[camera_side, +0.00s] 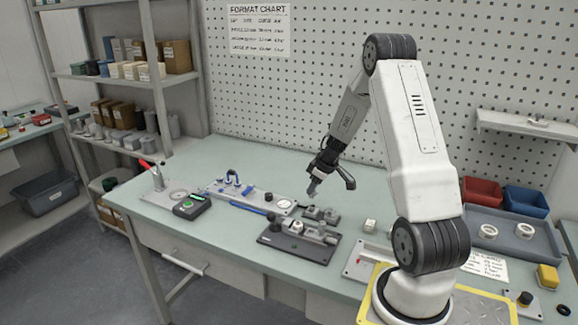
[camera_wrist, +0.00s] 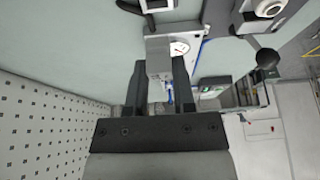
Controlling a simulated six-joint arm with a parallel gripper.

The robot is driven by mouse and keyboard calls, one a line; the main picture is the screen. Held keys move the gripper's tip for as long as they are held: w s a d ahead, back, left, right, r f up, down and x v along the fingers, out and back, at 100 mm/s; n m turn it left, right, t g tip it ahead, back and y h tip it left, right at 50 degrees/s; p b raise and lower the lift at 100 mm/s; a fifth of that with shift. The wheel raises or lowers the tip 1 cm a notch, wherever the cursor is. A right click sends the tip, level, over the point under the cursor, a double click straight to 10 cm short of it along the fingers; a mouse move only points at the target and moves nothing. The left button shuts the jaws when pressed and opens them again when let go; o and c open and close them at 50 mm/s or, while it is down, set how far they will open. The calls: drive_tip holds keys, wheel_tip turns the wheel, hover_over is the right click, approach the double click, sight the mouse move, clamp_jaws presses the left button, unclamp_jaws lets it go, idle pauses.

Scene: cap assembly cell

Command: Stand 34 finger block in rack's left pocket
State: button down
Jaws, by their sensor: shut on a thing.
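My gripper (camera_side: 313,190) is above the bench in the side view, pointing down. In the wrist view my gripper (camera_wrist: 159,85) is shut on a grey finger block (camera_wrist: 159,62), which sits between the two dark fingers. The held block also shows as a small grey shape at the fingertips in the side view (camera_side: 312,188). I cannot read a number on it. A low dark holder with grey blocks (camera_side: 320,214), perhaps the rack, lies on the bench below my gripper and apart from it. Its pockets are too small to tell apart.
A dark fixture plate (camera_side: 285,247) with grey parts stands in front of the holder. A plate with a round dial (camera_side: 284,204) and a blue-handled clamp lies to the left. A small pale block (camera_side: 369,226) stands to the right. The bench's back left is clear.

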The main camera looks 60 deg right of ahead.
sight(308, 210)
drive_tip(key=shift+f, duration=2.4)
drive_tip(key=shift+f, duration=0.8)
idle(0.5)
drive_tip(key=shift+c, duration=1.8)
unclamp_jaws()
drive_tip(key=shift+r, duration=0.15)
drive_tip(key=v, duration=0.7)
drive_tip(key=shift+r, duration=0.25)
drive_tip(key=shift+s, duration=0.1)
